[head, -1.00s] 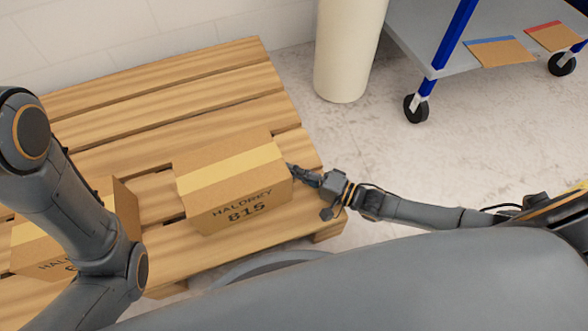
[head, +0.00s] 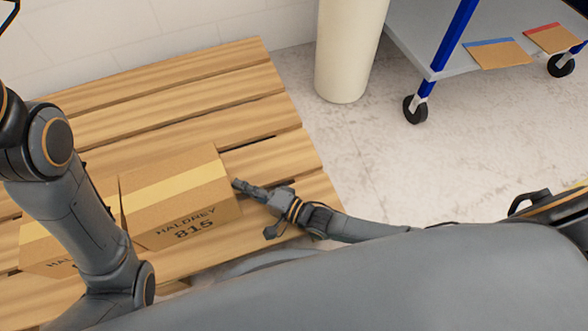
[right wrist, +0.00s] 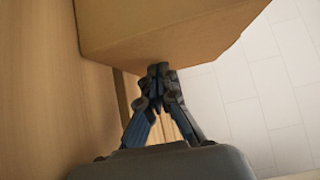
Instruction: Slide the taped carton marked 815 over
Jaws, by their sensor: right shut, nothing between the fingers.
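The taped carton marked 815 (head: 182,200) sits on the wooden pallet (head: 205,108), with a yellow tape strip across its top. Its left side is close against a second taped carton (head: 40,240), partly hidden behind my left arm. My right gripper (head: 240,186) is shut and empty, with its fingertips at the carton's right side. In the right wrist view the shut fingertips (right wrist: 159,72) meet the lower edge of the carton (right wrist: 165,30); whether they press on it is hard to tell. My left arm crosses the left side, and its gripper is out of view.
Bare slats lie behind the 815 carton and to its right. A cream column (head: 348,50) stands beyond the pallet. A grey cart (head: 420,50) with blue posts and wheels stands at the upper right, holding flat cardboard pieces. The floor (head: 400,160) between is clear.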

